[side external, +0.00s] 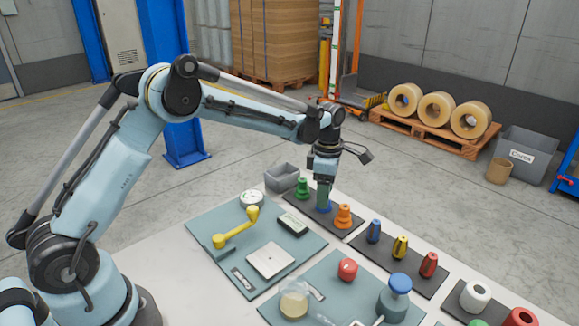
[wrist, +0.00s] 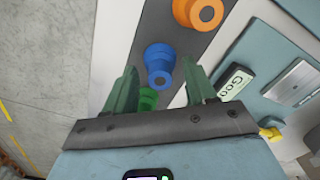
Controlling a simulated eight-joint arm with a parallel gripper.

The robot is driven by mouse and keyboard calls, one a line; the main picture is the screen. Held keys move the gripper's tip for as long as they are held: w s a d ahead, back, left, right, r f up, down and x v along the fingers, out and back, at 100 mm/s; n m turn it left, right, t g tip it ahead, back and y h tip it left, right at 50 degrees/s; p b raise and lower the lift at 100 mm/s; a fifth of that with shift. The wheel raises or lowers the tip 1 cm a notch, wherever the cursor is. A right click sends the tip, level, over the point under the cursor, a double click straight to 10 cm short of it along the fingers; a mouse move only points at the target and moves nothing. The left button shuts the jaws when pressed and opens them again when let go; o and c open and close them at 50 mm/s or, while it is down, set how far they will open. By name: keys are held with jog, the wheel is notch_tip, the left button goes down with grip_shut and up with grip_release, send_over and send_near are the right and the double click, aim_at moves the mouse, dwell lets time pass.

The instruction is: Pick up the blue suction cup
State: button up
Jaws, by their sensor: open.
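The blue suction cup (wrist: 159,62) stands on a dark strip between an orange cup and a green cup. In the side view only a bit of the blue cup (side external: 324,209) shows under my gripper (side external: 323,195). In the wrist view my gripper (wrist: 160,88) is open, with its two green fingers to the left and right of the blue cup's near side. The fingers appear apart from the cup, and nothing is held. The orange cup (side external: 343,217) is to the right in the side view, and the green cup (side external: 302,188) is to the left.
A grey bin (side external: 281,178) stands behind the green cup. A teal board (side external: 205,222) with a yellow handle and gauge lies to the left. Another strip with blue, yellow and red cone-shaped pieces (side external: 400,247) lies to the right.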

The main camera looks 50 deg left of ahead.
jog(key=shift+f, duration=0.55)
grip_shut()
jog(key=shift+r, duration=0.1)
